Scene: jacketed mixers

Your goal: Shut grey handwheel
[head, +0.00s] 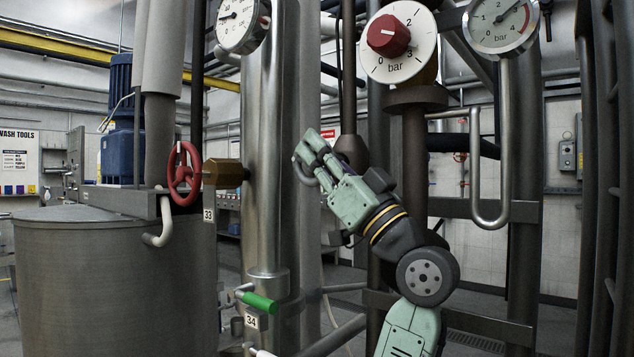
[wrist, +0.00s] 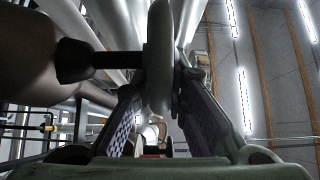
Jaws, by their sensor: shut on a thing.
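The grey handwheel (wrist: 159,45) stands edge-on between the fingers of my gripper (wrist: 160,108) in the wrist view. Its dark stem (wrist: 118,60) runs left into a dark collar and a thick rounded body. In the head view my gripper (head: 309,150) reaches up and left beside the tall steel column, shut on the wheel's rim. Only a small curved part of the grey handwheel (head: 302,177) shows there; the rest is hidden behind the fingers. I cannot tell how far the wheel is turned.
A red handwheel (head: 184,173) on a brass fitting is left of the steel column (head: 267,150). A green-handled valve (head: 259,302) sits low by tag 34. A red knob (head: 388,35) on a bar dial is above my arm. Pipes and posts crowd the right side.

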